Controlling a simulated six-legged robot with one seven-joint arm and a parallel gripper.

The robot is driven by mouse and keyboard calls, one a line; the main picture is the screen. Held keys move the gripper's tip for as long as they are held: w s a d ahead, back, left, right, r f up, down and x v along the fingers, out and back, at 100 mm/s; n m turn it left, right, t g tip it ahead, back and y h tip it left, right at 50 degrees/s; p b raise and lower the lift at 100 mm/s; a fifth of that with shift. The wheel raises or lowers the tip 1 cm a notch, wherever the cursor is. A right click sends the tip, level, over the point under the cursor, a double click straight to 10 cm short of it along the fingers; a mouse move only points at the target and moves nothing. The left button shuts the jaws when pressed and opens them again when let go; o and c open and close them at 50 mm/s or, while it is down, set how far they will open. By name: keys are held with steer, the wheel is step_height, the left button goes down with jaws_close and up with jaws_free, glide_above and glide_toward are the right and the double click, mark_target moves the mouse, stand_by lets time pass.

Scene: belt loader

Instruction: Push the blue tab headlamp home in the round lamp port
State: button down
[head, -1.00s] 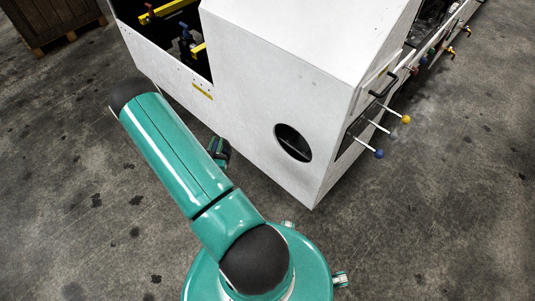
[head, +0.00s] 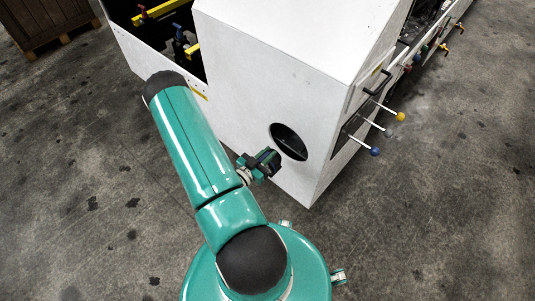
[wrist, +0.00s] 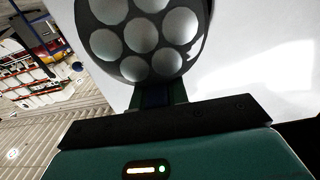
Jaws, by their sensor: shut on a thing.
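The headlamp (wrist: 150,38) fills the top middle of the wrist view as a dark round housing with several pale round lenses. A dark blue part, seemingly its tab (wrist: 154,95), sits between the fingers of my gripper (wrist: 155,99), which is shut on it. In the head view my gripper (head: 262,163) is just left of and below the round lamp port (head: 289,142), a dark hole in the white end panel. The headlamp shows there only as a small dark shape. The port looks unfilled, and the lamp appears apart from it.
The white loader body (head: 270,75) stands ahead. Levers with a yellow knob (head: 400,117) and a blue knob (head: 375,152) stick out right of the port. A wooden crate (head: 45,25) stands at the far left. The concrete floor around is clear.

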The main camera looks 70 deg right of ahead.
steer(key=shift+x, duration=2.9)
steer(key=x, duration=1.1)
stand_by(3.6)
steer(key=c, duration=1.3)
jaws_free()
